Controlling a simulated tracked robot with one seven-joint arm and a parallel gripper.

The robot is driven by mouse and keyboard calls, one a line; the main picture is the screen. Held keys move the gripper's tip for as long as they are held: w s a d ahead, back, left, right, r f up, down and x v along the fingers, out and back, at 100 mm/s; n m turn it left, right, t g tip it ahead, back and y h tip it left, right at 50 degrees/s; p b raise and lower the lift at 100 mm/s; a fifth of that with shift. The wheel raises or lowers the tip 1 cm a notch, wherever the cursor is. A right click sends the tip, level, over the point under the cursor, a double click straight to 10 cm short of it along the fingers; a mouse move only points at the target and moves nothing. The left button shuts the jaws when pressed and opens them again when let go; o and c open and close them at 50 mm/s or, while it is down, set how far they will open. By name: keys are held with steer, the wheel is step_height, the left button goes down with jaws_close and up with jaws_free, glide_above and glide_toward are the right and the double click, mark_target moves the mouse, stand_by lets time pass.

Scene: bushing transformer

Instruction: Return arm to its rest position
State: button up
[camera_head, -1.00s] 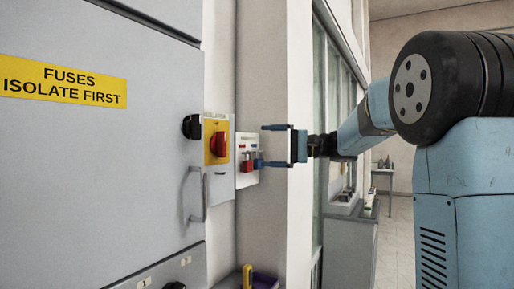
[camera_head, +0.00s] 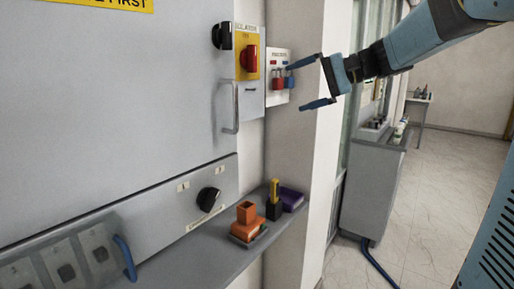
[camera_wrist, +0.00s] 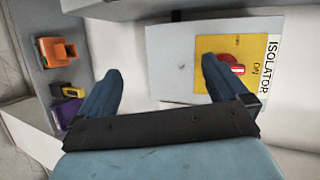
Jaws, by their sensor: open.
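My gripper (camera_head: 299,86) is open and empty, with its two blue fingers apart and pointing left in the head view. It is in the air just right of the small panel (camera_head: 271,103) with red and blue parts. In the wrist view my gripper (camera_wrist: 161,68) has nothing between its fingers. The yellow isolator plate (camera_wrist: 218,52) with its red knob lies beyond the right finger there. My blue arm reaches in from the upper right of the head view, partly out of frame.
The red isolator knob (camera_head: 250,58) and a black knob (camera_head: 222,36) sit on the grey cabinet (camera_head: 120,100). A shelf (camera_head: 190,262) below carries an orange holder (camera_head: 247,222), a yellow-and-black item (camera_head: 274,202) and a purple box (camera_head: 291,198). Open floor (camera_head: 440,190) lies right.

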steer(key=s+d+f+n+t+h, duration=0.1)
steer(key=s+d+f+h, duration=0.4)
steer(key=s+f, duration=0.4)
steer(key=s+d+f+n+h, duration=0.2)
steer(key=s+d+f+h, duration=0.4)
steer(key=s, duration=0.8)
step_height(320, 180, down, 4)
steer(key=shift+s+r+t+h, duration=0.1)
steer(key=shift+s+t+h, duration=0.25)
steer(key=shift+h, duration=0.75)
